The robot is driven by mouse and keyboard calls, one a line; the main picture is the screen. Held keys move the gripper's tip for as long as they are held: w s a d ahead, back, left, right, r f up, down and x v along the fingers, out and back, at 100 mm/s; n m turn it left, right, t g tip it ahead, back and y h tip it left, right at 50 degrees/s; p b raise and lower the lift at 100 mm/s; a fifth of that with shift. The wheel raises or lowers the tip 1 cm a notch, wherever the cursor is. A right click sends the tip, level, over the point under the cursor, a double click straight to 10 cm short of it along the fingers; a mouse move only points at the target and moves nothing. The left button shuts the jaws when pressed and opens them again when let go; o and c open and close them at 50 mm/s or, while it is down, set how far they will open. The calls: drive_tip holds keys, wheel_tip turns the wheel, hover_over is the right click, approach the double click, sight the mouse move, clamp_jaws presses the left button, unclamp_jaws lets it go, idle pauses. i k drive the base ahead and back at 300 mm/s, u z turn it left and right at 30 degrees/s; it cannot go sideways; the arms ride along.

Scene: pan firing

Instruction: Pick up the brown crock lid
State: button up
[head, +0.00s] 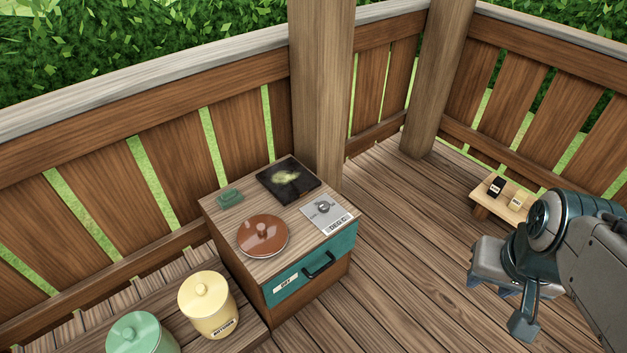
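The brown crock lid (263,237) is round with a small knob on top. It lies flat, knob up, near the front left of the wooden cabinet top (283,267). Nothing covers it. My gripper (508,290) is at the lower right, over the deck floor, well to the right of the lid and apart from it.
The cabinet top also holds a small green block (230,197), a black square plate (289,179) and a dial panel (328,211). Yellow (208,305) and green (142,335) lidded crocks stand at lower left. A wooden post (320,90) rises behind. A low stand (503,199) is at right.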

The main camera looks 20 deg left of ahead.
sight(260, 236)
drive_tip(key=u, duration=0.15)
drive_tip(key=i, duration=0.85)
drive_tip(key=u, duration=1.1)
drive_tip(key=i, duration=0.65)
drive_tip(key=u, duration=0.75)
